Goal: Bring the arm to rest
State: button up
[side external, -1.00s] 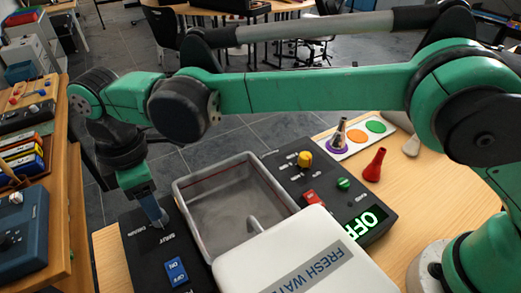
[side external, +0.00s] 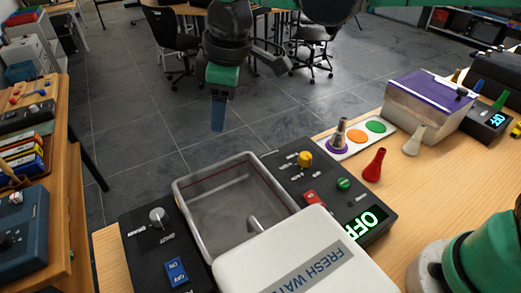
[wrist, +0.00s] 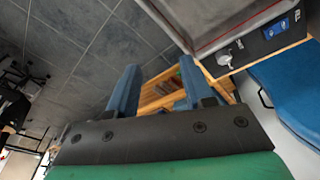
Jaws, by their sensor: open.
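My gripper (side external: 218,112) hangs in the air, fingers pointing down, above and behind the instrument with the grey basin. It touches nothing in the side view. In the wrist view my gripper (wrist: 160,78) has its two blue fingers apart with nothing held between them.
The basin (side external: 181,205) sits between a black panel with a grey drain knob (side external: 157,217) and blue switch (side external: 176,271), and a panel whose display (side external: 365,224) reads OFF. A red bottle (side external: 375,165) and a purple-topped box (side external: 425,105) stand right.

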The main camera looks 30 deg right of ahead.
jog(key=s+d+f+m+t, duration=0.1)
jog(key=s+d+m, duration=0.2)
jog(key=d, duration=0.3)
jog(key=s+d+f+m+t, duration=0.1)
jog(key=s+d+m+t, duration=0.1)
jog(key=d, duration=0.4)
jog(key=s+d+f+m+t+h, duration=0.1)
jog(key=s+d+m+t, duration=0.1)
jog(key=s+d+m, duration=0.2)
jog(key=d+m, duration=0.2)
jog(key=d, duration=0.1)
jog(key=shift+s+f, duration=0.2)
jog(key=shift+s, duration=0.15)
